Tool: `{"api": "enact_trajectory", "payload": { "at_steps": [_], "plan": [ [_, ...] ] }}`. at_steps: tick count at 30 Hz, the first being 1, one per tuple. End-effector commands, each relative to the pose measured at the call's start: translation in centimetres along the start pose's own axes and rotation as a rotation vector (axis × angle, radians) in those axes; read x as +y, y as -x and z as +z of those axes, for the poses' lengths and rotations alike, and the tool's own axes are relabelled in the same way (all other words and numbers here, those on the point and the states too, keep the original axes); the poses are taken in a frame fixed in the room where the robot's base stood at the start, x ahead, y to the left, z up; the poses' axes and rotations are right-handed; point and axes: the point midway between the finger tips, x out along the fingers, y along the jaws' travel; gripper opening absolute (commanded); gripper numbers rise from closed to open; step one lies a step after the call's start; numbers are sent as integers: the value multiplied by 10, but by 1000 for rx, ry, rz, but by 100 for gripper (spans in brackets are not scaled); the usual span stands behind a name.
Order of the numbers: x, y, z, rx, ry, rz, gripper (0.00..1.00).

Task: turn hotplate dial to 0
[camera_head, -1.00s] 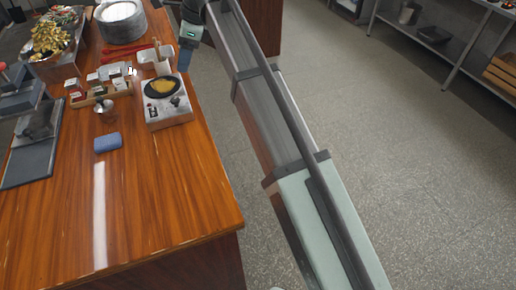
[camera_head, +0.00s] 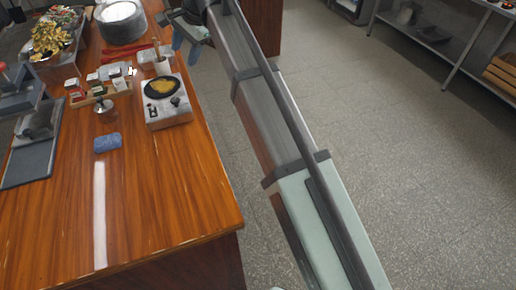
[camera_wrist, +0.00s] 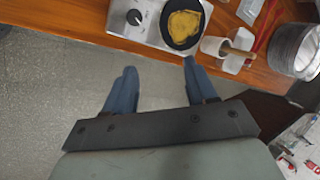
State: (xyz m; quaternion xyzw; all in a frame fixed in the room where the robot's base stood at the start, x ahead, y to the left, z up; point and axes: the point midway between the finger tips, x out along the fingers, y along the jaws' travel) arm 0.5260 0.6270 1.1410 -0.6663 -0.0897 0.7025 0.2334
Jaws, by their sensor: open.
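The hotplate (camera_head: 166,113) is a small silver box on the wooden counter, with a dark round pan (camera_head: 162,87) holding yellow food on top. Its dark dial (camera_head: 175,101) sits on the panel in front of the pan. In the wrist view the dial (camera_wrist: 134,17) shows as a black knob near the top edge, beside the pan (camera_wrist: 183,22). My gripper (camera_head: 184,42) has blue fingers and is beyond the counter's right edge, apart from the hotplate. In the wrist view my gripper (camera_wrist: 158,68) is open and empty, over the floor.
A white cup with a wooden tool (camera_head: 161,66) stands behind the hotplate. A spice rack (camera_head: 98,95), a metal cup (camera_head: 104,106) and a blue sponge (camera_head: 108,142) are to its left. A stack of plates (camera_head: 120,20) is farther back. The counter's front is clear.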

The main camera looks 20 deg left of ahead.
Motion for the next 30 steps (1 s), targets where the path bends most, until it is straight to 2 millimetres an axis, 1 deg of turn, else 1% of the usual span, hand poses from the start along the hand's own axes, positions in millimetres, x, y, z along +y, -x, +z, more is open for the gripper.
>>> {"api": "enact_trajectory", "payload": {
  "at_steps": [8, 14, 19, 26, 30],
  "plan": [
    [4, 0, -5, 60, 239, -32, 56],
    [13, -4, -9, 111, 411, -44, 56],
    [26, -18, -13, 148, 554, -34, 56],
    [49, -47, -20, 175, 698, -2, 56],
    [63, -63, -26, 181, 748, 18, 56]
  ]
}}
